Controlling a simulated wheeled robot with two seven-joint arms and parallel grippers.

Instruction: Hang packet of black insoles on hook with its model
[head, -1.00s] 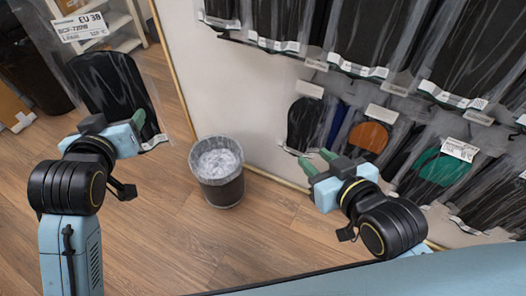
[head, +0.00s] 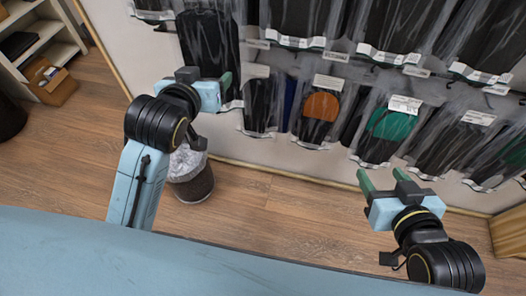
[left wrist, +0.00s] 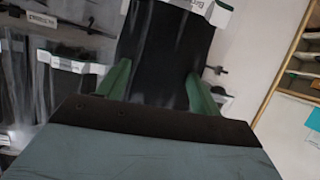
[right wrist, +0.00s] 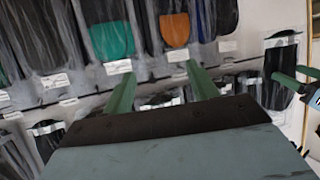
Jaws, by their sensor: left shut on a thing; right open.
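The held packet (right wrist: 281,62) also shows at the right in the right wrist view. My right gripper (head: 383,184) is open and empty, below the lower row of packets. A dark hook rod (left wrist: 214,70) sticks out beside the held packet in the left wrist view. The packet's label is too blurred to read.
The wall carries rows of hanging packets, with orange (head: 320,106) and green (head: 392,124) ones among black ones. White label cards (head: 331,82) sit above them. A waste bin (head: 192,184) stands below my left gripper.

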